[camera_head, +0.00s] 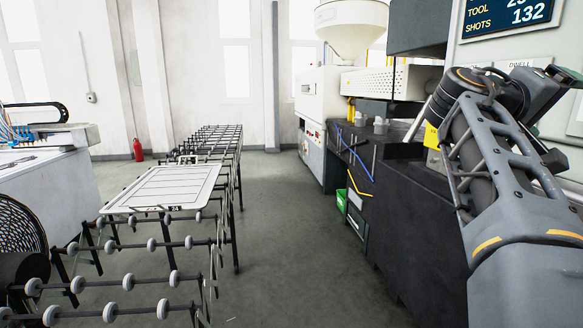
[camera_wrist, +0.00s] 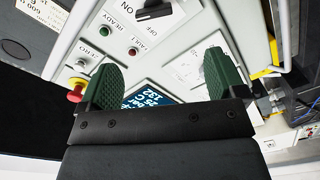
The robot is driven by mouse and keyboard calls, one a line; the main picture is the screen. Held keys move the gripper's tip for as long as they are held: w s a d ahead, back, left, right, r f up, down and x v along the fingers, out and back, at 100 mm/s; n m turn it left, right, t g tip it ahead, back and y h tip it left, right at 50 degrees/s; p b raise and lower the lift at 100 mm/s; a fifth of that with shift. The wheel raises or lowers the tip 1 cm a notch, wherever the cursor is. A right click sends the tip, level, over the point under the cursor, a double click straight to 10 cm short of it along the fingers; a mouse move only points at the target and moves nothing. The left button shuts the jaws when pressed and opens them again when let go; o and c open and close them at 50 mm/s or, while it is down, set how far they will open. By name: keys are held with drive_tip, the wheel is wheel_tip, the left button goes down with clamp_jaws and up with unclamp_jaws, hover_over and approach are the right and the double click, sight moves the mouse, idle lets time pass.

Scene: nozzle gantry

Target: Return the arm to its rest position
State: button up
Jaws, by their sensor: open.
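My arm (camera_head: 495,165) rises along the right side of the head view, in front of the control panel. My gripper (camera_wrist: 161,80) shows in the wrist view as two green ribbed fingers spread wide apart, with nothing between them. It faces the control panel (camera_wrist: 150,60), which carries a black rotary handle (camera_wrist: 153,12) by the word ON, a red button (camera_wrist: 76,92) on a yellow base and a lit screen (camera_wrist: 150,97). The fingers hide part of the panel and screen. I cannot tell their distance from the panel.
A grey-black moulding machine (camera_head: 372,155) stands just left of my arm. A roller conveyor (camera_head: 160,245) bearing a white tray (camera_head: 165,187) runs along the left. The floor (camera_head: 290,240) between them is clear. A red extinguisher (camera_head: 138,149) stands by the wall.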

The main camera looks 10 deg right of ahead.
drive_tip(key=w+a+f+n+t+y, duration=0.1)
drive_tip(key=w+f+n+t+y, duration=0.35)
drive_tip(key=f, duration=0.85)
drive_tip(key=w+a+f+y+p, duration=0.3)
drive_tip(key=a+f+y+p, duration=0.3)
drive_tip(key=a+f, duration=0.7)
drive_tip(key=s+a+f+y+p, duration=0.3)
drive_tip(key=s+a+f, duration=0.1)
drive_tip(key=a, duration=0.4)
drive_tip(key=s+a+f+n+g+y+p, duration=0.1)
drive_tip(key=s+a+f+y, duration=0.3)
drive_tip(key=a, duration=0.4)
drive_tip(key=shift+s+f+p, duration=0.3)
drive_tip(key=shift+p, duration=0.6)
drive_tip(key=shift+a+r+n+y, duration=0.1)
drive_tip(key=shift+a+n+y, duration=0.05)
drive_tip(key=shift+n+y, duration=0.15)
drive_tip(key=shift+c, duration=0.3)
